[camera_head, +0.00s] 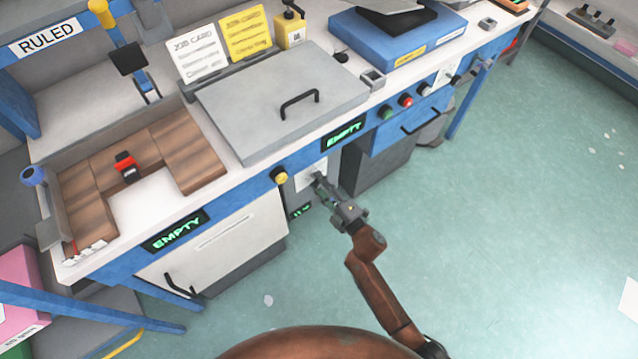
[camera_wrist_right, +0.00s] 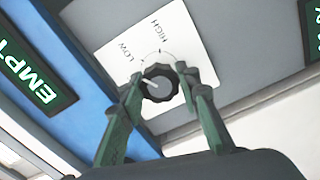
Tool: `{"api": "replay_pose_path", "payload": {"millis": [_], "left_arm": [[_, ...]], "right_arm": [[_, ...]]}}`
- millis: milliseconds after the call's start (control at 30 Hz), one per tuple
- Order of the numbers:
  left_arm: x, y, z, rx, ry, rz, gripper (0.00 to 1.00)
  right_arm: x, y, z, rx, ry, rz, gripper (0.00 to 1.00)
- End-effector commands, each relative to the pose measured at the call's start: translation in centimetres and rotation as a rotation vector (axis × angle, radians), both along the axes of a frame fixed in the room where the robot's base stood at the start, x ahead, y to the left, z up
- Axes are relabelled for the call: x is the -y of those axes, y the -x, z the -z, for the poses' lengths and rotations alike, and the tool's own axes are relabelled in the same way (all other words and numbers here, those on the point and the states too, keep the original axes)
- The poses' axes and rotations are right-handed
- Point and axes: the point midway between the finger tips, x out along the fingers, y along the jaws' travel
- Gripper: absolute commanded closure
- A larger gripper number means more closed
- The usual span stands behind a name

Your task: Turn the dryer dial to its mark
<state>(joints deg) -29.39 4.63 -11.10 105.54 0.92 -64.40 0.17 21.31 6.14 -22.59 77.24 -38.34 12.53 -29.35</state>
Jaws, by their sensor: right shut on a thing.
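The dryer dial (camera_wrist_right: 158,84) is a dark ribbed knob with a pale pointer line. It sits on a white plate (camera_wrist_right: 190,35) lettered LOW and HIGH, with small tick marks around the knob. The pointer seems to lie toward the LOW side; which tick is the mark I cannot tell. My right gripper (camera_head: 322,183) reaches the plate (camera_head: 305,172) on the bench front. In the right wrist view its two green fingers are shut on opposite sides of the dial. In the head view the gripper mostly hides the dial. My left gripper is not in view.
A yellow button (camera_head: 281,177) is on the blue bench edge left of the dial. A grey lid with a black handle (camera_head: 299,102) lies above. Green EMPTY displays (camera_head: 344,133) flank the area.

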Motion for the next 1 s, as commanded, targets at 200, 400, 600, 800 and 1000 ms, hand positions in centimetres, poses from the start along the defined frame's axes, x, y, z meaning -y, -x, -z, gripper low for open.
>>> {"api": "replay_pose_path", "payload": {"millis": [200, 400, 600, 800, 1000], "left_arm": [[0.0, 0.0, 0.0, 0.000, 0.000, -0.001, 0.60], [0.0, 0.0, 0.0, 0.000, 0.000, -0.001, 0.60], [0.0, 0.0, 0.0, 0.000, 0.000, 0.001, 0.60], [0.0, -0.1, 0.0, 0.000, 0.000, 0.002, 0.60], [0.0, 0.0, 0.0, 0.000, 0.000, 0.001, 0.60]], "right_arm": [[0.0, 0.0, 0.0, 0.000, 0.002, 0.001, 0.63], [0.0, 0.0, 0.0, 0.000, 0.002, 0.001, 0.51], [0.0, 0.0, 0.0, 0.000, 0.001, 0.001, 0.51], [0.9, 1.1, 0.1, -0.001, 0.003, 0.001, 0.51], [3.3, 4.4, 0.2, -0.002, 0.004, 0.001, 0.51]]}}
